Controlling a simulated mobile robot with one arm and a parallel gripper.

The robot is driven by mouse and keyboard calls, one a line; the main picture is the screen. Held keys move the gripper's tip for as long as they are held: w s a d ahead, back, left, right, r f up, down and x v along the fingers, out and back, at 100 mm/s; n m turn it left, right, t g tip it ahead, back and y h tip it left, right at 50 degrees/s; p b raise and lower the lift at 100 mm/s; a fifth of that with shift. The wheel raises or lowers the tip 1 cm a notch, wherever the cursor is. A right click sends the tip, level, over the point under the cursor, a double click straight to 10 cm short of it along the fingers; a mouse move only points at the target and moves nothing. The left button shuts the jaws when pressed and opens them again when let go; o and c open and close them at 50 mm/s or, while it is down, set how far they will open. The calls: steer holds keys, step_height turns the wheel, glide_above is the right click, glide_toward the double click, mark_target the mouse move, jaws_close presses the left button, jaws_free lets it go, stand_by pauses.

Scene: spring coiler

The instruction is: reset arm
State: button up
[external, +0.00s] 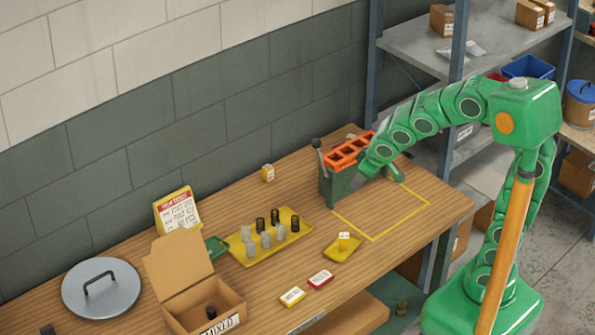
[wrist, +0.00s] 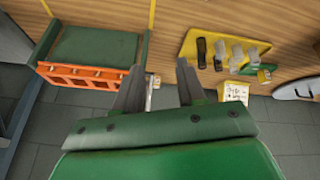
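My gripper (wrist: 160,75) shows two dark fingers spread apart in the wrist view, with no object clearly held between them. A slim pale part shows beside the left finger; I cannot tell what it is. In the external view my green arm bends over the table and its end hangs at the green coiler (external: 330,187), partly covering it. The coiler has an orange slotted rack (external: 346,152) on top and a dark-knobbed lever (external: 317,145) standing at its left. The rack also shows in the wrist view (wrist: 93,83), left of the fingers.
A yellow tray (external: 238,251) holds several dark and grey cylinders. A small yellow tray (external: 333,252) holds a block. A cardboard box (external: 179,266), a round lid (external: 101,306) and a sign (external: 177,211) stand at left. The yellow-outlined area (external: 400,222) is mostly clear; shelves (external: 420,42) rise behind.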

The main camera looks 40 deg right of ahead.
steer(key=s+d+m+g, duration=0.2)
steer(key=s+d, duration=0.4)
steer(key=s, duration=0.6)
steer(key=s+d+m+g, duration=0.2)
steer(key=s+d+g, duration=0.2)
steer(key=s, duration=0.9)
steer(key=d, duration=0.3)
steer(key=shift+s+r+g, duration=0.25)
steer(key=shift+r+g, duration=0.05)
steer(key=shift+g, duration=0.1)
